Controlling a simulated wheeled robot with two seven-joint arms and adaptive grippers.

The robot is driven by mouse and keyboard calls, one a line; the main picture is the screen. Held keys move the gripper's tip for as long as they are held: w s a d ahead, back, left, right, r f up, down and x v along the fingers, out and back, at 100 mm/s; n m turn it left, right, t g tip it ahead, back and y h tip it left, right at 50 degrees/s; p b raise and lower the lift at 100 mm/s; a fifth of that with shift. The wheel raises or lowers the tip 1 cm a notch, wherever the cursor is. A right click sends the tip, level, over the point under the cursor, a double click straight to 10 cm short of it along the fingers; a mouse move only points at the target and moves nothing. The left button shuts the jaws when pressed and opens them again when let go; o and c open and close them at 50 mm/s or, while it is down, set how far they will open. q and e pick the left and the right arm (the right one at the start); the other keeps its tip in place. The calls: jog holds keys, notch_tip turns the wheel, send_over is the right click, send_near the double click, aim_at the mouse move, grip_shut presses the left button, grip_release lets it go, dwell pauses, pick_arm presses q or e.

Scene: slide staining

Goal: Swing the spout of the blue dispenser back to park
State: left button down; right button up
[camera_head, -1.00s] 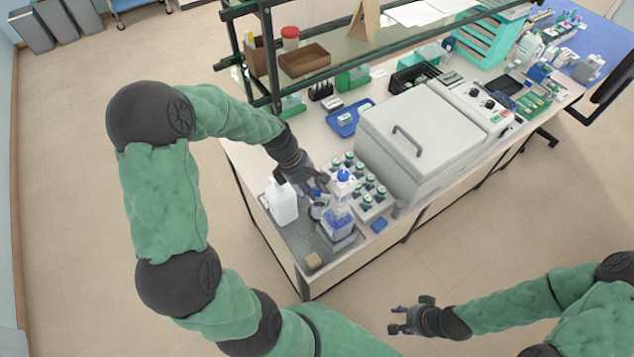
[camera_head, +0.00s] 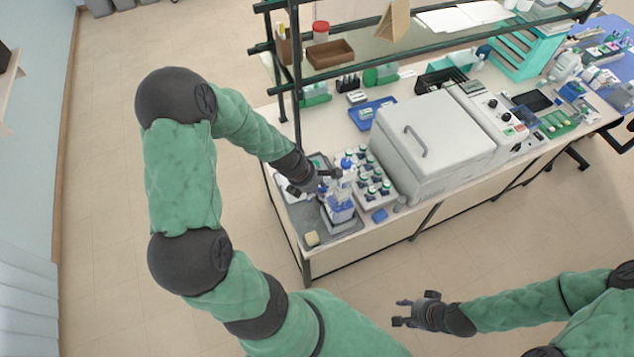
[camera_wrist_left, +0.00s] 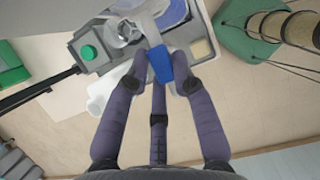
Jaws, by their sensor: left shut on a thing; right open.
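The blue dispenser (camera_head: 340,207) stands on the grey tray at the near left end of the bench. In the left wrist view, the fingers (camera_wrist_left: 158,80) are closed around a blue piece (camera_wrist_left: 160,65), seemingly the spout, and the dispenser's blue body (camera_wrist_left: 172,14) is just beyond. The gripper partly hides the spout in the head view. My right gripper (camera_head: 402,312) is open and empty, off the bench's front.
A white bottle (camera_wrist_left: 103,92) stands close beside my left gripper. A rack of green-capped jars (camera_head: 374,188) is right of the dispenser, then a large grey lidded machine (camera_head: 430,135). A shelf frame rises behind.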

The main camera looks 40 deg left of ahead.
pick_arm(q)
jog(key=shift+s+d+f, duration=0.15)
jog(key=shift+s+d, duration=0.05)
jog(key=shift+d, duration=0.05)
dwell(0.3)
jog(key=c, duration=1)
grip_release()
jog(key=shift+w, duration=0.15)
jog(key=shift+a+r, duration=0.2)
jog(key=shift+r, duration=0.3)
jog(key=v, duration=1.1)
jog(key=shift+d, duration=0.1)
